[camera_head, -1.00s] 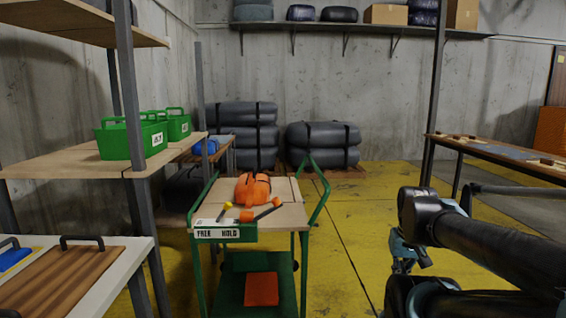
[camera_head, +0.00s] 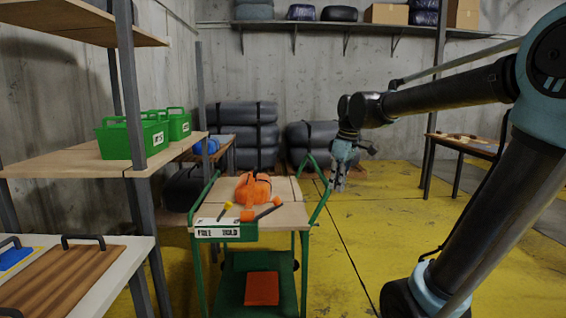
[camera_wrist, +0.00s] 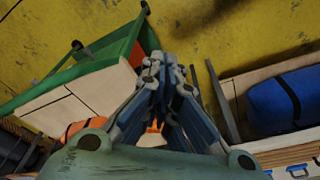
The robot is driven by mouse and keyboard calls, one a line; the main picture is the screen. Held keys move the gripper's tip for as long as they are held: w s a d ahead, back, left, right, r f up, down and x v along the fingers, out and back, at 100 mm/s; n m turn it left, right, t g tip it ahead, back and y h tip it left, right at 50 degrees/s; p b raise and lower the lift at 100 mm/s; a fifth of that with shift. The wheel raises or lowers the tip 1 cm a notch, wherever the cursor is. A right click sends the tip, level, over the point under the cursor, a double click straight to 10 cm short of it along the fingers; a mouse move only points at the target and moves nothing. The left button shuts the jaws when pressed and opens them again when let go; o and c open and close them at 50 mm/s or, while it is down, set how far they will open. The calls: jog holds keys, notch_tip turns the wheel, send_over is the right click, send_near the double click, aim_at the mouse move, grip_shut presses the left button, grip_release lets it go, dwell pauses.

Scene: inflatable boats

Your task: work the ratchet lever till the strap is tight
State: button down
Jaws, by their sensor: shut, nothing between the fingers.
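The ratchet lever (camera_head: 268,208) is a dark bar with an orange tip, on the front of the green cart's top. An orange bundle (camera_head: 253,187) with a strap around it lies behind it on the cart. A second, shorter lever with a yellow tip (camera_head: 226,208) stands to its left, above a plate whose lettering is blurred. My gripper (camera_head: 338,186) is shut and empty, in the air to the right of the cart and apart from the lever. In the wrist view my gripper's fingers (camera_wrist: 172,90) are together, with the orange bundle (camera_wrist: 75,129) partly hidden behind them.
The green cart (camera_head: 303,240) has a raised side handle (camera_head: 320,205) near my gripper. Shelves with green boxes (camera_head: 122,140) stand at left, and a table (camera_head: 465,147) at right. Rolled grey boats (camera_head: 240,135) are stacked at the back. Yellow floor right of the cart is clear.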

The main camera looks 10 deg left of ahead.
jog(key=w+a+r+n, duration=0.2)
jog(key=a, duration=0.3)
jog(key=w+a+r+n, duration=0.2)
jog(key=a, duration=0.3)
jog(key=n+g, duration=0.1)
jog(key=n, duration=0.3)
send_over(278, 202)
jog(key=w, duration=0.2)
jog(key=f, duration=0.7)
jog(key=shift+s+a+f, duration=0.2)
jog(key=shift+s+f, duration=0.05)
jog(key=shift+y, duration=0.3)
jog(key=shift+d+x, duration=0.25)
jog(key=shift+x, duration=0.95)
jog(key=shift+d+x, duration=0.25)
jog(key=shift+x, duration=0.95)
jog(key=shift+d+x, duration=0.25)
jog(key=shift+x, duration=0.9)
jog(key=shift+a+v, duration=0.25)
jog(key=shift+v, duration=0.9)
jog(key=shift+a+v, duration=0.25)
jog(key=shift+v, duration=0.95)
jog(key=shift+a+v, duration=0.25)
jog(key=shift+v, duration=0.9)
jog(key=shift+r, duration=0.15)
